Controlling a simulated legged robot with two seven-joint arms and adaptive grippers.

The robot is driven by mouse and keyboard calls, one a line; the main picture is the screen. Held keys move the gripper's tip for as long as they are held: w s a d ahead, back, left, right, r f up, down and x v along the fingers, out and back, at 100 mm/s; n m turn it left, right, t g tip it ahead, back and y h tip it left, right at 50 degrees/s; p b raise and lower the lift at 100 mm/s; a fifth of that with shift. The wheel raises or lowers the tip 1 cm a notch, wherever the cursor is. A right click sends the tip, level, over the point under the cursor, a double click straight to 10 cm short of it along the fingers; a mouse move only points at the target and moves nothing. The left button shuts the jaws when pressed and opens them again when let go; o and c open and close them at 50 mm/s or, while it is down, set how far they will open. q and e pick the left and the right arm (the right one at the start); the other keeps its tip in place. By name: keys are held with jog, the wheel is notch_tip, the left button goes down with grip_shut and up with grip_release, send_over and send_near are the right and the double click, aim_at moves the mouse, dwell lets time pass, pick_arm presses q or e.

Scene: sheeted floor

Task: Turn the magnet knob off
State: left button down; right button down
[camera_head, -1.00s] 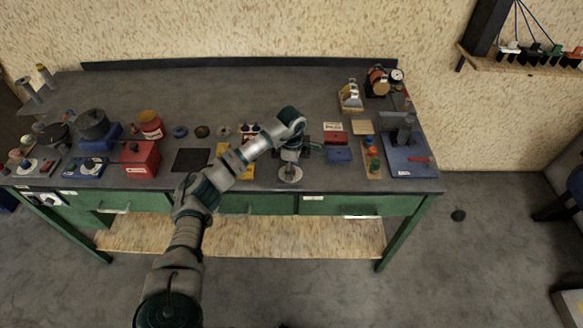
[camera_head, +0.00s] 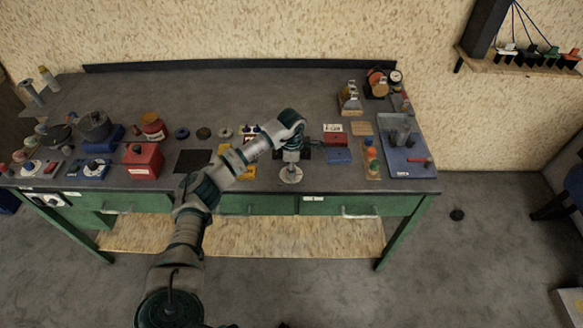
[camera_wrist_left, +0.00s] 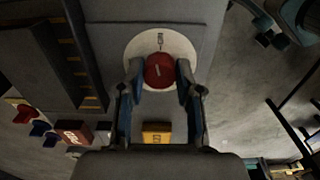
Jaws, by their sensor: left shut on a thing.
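The magnet knob (camera_wrist_left: 160,72) is red and round, with a pale mark on its face. It sits in the middle of a white round dial plate (camera_wrist_left: 188,47) with dark lettering, on a grey surface. My left gripper (camera_wrist_left: 158,76) has its two dark bluish fingers on either side of the knob and is shut on it. In the head view my left arm reaches over the bench front, and its gripper (camera_head: 291,162) is low above the front edge. The knob is not clear there. My right gripper is not in view.
The bench (camera_head: 230,95) is crowded along its front. A red box (camera_head: 143,160) stands left of my arm. The back middle of the bench is clear.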

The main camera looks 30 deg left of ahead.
pick_arm(q)
jog(key=n+p, duration=0.4)
jog(key=n, duration=0.3)
jog(key=shift+a+r, duration=0.1)
jog(key=shift+a, duration=0.05)
jog(key=n+p, duration=0.4)
jog(key=n, duration=0.3)
jog(key=shift+n, duration=0.3)
jog(key=shift+f+n+p, duration=0.2)
jog(key=shift+n+p, duration=0.1)
jog(key=shift+n, duration=0.2)
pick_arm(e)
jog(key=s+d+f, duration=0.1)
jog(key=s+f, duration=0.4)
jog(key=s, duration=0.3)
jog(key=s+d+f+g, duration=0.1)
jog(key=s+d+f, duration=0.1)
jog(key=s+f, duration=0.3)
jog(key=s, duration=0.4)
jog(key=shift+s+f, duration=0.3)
pick_arm(q)
jog(key=shift+s, duration=0.1)
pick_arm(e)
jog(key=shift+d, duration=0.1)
pick_arm(q)
jog(key=c, duration=0.8)
grip_release()
jog(key=shift+o, duration=0.2)
jog(key=shift+r, duration=0.1)
